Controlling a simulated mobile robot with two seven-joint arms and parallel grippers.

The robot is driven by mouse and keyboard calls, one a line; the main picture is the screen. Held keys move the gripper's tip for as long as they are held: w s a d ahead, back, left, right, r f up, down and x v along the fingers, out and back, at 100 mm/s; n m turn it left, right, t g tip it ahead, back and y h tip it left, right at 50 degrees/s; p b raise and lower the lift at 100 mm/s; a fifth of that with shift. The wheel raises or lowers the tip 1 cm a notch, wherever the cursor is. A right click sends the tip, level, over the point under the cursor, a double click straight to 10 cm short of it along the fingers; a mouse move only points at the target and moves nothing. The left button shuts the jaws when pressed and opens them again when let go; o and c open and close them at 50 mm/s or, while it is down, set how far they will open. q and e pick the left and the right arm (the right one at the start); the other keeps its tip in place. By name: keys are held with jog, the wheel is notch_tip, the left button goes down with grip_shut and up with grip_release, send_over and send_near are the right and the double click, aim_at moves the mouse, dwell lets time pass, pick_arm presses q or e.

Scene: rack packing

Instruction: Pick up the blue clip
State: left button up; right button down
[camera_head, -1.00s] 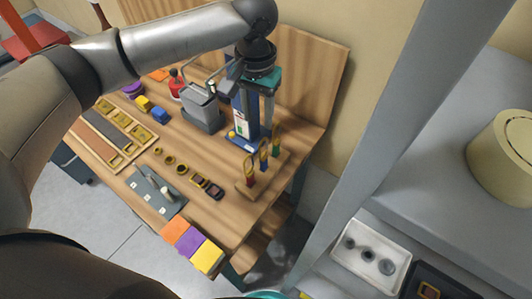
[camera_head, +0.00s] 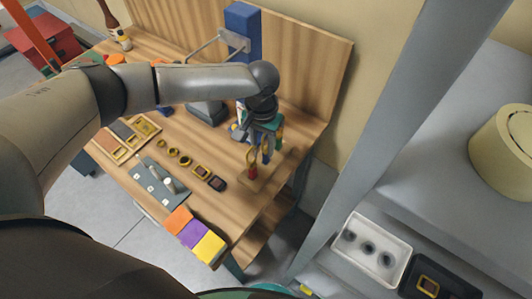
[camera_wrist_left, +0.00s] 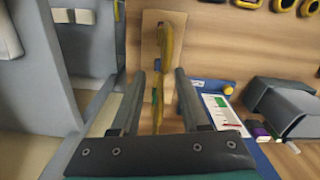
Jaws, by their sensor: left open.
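The blue clip (camera_head: 267,153) stands on a small wooden stand at the table's right end, between a red clip (camera_head: 252,166) and a green clip (camera_head: 279,141). Each has a yellow loop on top. My left gripper (camera_head: 262,142) is over the stand, pointing down, and partly covers the blue and green clips. In the left wrist view my open left gripper (camera_wrist_left: 166,80) has its two fingers on either side of the clips' line. A yellow loop (camera_wrist_left: 166,45) and a bit of green show between them.
A grey bin (camera_head: 207,113) and a blue stand with a white label (camera_wrist_left: 216,112) are close beside my gripper. Yellow-rimmed parts (camera_head: 201,171) lie to the left. Coloured blocks (camera_head: 193,235) sit at the front edge. A grey post (camera_head: 385,110) rises at right.

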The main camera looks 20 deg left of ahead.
pick_arm(q)
grip_shut()
dwell(0.3)
dwell(1.1)
